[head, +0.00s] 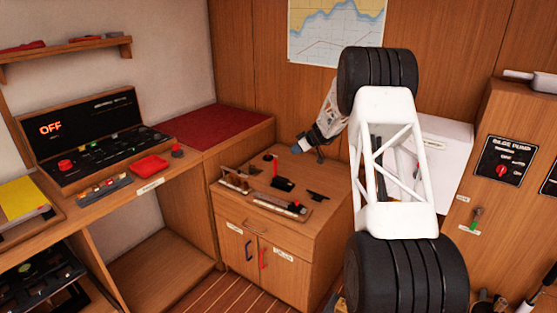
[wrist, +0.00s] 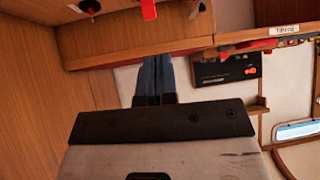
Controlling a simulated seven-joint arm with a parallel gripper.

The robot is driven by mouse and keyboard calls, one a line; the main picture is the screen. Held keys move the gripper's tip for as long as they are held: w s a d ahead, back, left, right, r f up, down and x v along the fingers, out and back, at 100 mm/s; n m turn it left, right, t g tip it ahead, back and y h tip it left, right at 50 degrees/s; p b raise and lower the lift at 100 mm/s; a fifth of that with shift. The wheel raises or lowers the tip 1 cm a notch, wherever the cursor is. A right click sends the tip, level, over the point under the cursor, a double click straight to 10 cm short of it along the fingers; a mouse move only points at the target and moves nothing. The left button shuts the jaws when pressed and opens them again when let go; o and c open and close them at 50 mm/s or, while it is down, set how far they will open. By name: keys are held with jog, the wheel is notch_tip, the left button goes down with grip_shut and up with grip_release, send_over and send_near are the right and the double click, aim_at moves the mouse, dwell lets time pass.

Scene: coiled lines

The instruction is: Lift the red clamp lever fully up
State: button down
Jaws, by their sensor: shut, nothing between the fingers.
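The red clamp lever (head: 275,168) stands roughly upright on top of the low wooden cabinet (head: 240,212). A red part that looks like the lever shows at the top edge of the wrist view (wrist: 148,10), cut off by the frame. My gripper (head: 299,149) is above the back of the cabinet top, to the right of the lever and apart from it. In the wrist view its blue-grey fingers (wrist: 155,72) are together with nothing between them. The lever's pivot is too small to make out.
A black block (head: 283,184), a black cleat (head: 316,196) and a wooden rack (head: 262,199) with small parts share the cabinet top. A control panel (head: 95,150) showing "OFF" sits on the left bench. A white box (head: 447,150) stands behind my arm.

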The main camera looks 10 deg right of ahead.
aim_at(275, 160)
jog(key=shift+w+d+r+t, duration=0.2)
jog(key=shift+d+r+t, duration=0.2)
jog(key=shift+d, duration=0.3)
jog(key=shift+a+f, duration=0.1)
jog(key=shift+x, duration=6.75)
jog(key=shift+w+f, duration=0.15)
jog(key=shift+w, duration=0.05)
jog(key=shift+a, duration=0.1)
jog(key=shift+w+a, duration=1.05)
jog(key=shift+a, duration=0.1)
jog(key=shift+s+d, duration=0.1)
jog(key=shift+s, duration=0.05)
